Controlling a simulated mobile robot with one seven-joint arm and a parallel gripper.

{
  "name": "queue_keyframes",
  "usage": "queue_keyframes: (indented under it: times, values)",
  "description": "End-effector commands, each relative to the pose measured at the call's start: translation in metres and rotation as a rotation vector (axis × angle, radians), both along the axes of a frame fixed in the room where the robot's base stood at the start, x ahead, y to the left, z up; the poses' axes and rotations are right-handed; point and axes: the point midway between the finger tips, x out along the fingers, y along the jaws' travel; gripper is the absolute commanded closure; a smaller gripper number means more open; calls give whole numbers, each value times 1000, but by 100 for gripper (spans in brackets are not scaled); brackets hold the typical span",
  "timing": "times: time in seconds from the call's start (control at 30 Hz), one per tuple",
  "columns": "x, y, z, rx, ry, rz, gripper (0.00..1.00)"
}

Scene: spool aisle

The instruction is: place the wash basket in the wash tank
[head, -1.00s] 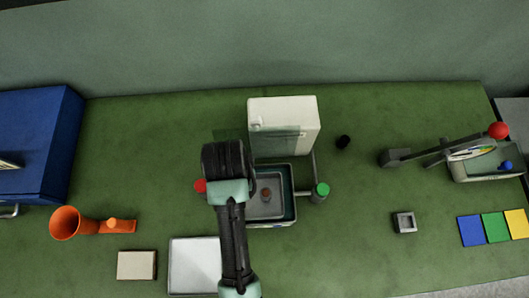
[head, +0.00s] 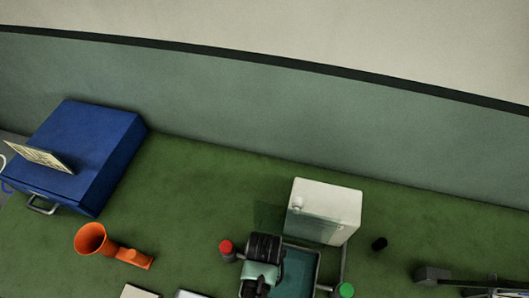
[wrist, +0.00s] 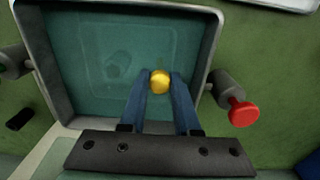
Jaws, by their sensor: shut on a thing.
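The wash tank (head: 318,268) stands at the bottom of the head view, in front of a white unit (head: 328,205). In the wrist view the tank (wrist: 205,45) has a grey rim and teal inside, with a faint round shape. My gripper (wrist: 160,82) is over the tank, shut on a round yellow knob (wrist: 160,80). My gripper (head: 262,245) also shows in the head view, near the tank's left side. I cannot make out a basket body below the knob, and cannot tell whether the knob belongs to the wash basket.
A red knob (head: 226,246) and a green knob (head: 345,290) flank the tank. A clear panel (head: 268,216) stands before the white unit. An orange funnel-shaped piece (head: 92,238) and a blue box (head: 85,150) are at left. Green counter between them is clear.

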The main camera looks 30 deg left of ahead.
Motion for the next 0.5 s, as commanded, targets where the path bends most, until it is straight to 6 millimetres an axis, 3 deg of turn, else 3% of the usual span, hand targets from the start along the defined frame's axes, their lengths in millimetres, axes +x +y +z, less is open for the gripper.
queue_keyframes:
  times: [0.3,0.33,0.5]
  values:
    - [1,0,-3,0,-1,0,100]
    - [0,0,-3,0,-1,0,66]
    - [0,0,-2,0,-1,0,39]
